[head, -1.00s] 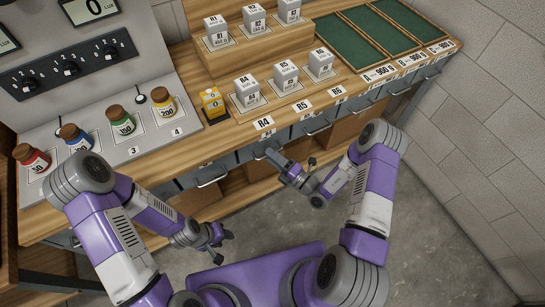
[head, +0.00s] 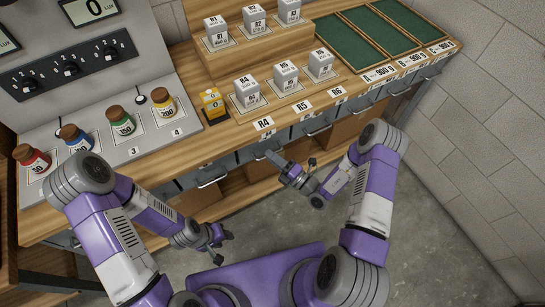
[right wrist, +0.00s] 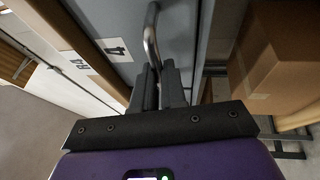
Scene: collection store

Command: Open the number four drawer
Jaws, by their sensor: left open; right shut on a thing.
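The number four drawer (right wrist: 118,49) has a grey front with a white label "4" in the right wrist view. Its curved metal bar handle (right wrist: 151,38) runs between the fingers of my right gripper (right wrist: 161,78), which is shut on it. In the head view my right gripper (head: 274,158) is at the bench front below the R4 label, and it partly hides this drawer. I cannot tell whether the drawer stands out from the bench. My left gripper (head: 222,238) is open and empty, low in front of the bench and apart from it.
A cardboard box (right wrist: 275,60) sits beside the drawer. The floor (head: 430,240) at right is clear.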

